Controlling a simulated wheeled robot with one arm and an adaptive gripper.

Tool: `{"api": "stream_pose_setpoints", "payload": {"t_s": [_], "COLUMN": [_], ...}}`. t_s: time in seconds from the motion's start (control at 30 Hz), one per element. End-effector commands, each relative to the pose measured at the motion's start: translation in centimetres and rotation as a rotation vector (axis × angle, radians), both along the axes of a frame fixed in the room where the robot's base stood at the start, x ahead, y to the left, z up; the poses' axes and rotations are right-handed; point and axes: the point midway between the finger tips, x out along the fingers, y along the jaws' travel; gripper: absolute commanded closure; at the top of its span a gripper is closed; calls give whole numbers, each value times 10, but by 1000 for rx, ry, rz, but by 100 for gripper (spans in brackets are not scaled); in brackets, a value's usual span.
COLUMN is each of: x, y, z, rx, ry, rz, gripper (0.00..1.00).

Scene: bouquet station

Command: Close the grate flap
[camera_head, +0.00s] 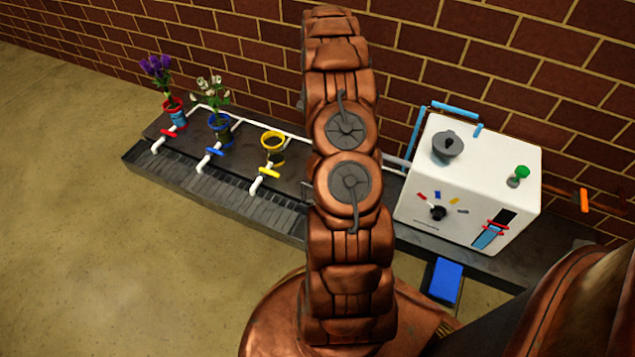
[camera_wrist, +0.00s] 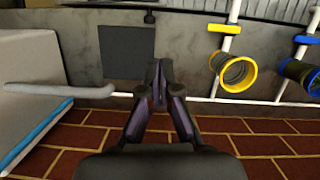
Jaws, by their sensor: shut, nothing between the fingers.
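My gripper (camera_wrist: 158,78) is in the wrist view, its two fingers together with nothing between them. A dark square panel (camera_wrist: 127,52) lies on the grey counter, just beyond the fingertips and slightly left. It looks like the grate flap, but I cannot tell whether it is open or shut. A small dark knob (camera_wrist: 149,18) shows near its far edge. The dark slotted grate (camera_head: 215,191) runs along the counter's front in the head view. There my arm hides the gripper and the counter part near the panel.
The white box machine (camera_head: 466,190) stands right of my arm, with a blue pad (camera_head: 444,281) below. A white pipe (camera_head: 290,134) with branches runs along the counter. A yellow-rimmed pot (camera_head: 272,143), blue pot (camera_head: 220,128) and red pot (camera_head: 174,106) stand left. A brick wall is behind.

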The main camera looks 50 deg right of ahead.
Motion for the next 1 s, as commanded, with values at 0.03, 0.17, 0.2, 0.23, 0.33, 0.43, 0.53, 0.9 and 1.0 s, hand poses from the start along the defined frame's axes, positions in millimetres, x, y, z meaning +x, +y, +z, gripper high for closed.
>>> {"api": "stream_pose_setpoints", "payload": {"t_s": [0.03,0.17,0.2,0.23,0.33,0.43,0.53,0.9,1.0], "x": [-4,-11,-13,-14,-18,-20,-21,-26,-27], "y": [-11,-33,-37,-41,-48,-51,-50,-34,-29], "z": [-30,-68,-78,-83,-96,-103,-109,-167,-185], "rx": [5,10,11,12,14,15,16,19,20], "ry": [3,5,5,6,6,7,7,10,10], "rz": [-27,-81,-93,-102,-123,-132,-134,-134,-134], "gripper": [100,100,100,100,100,100,100,100,100]}}
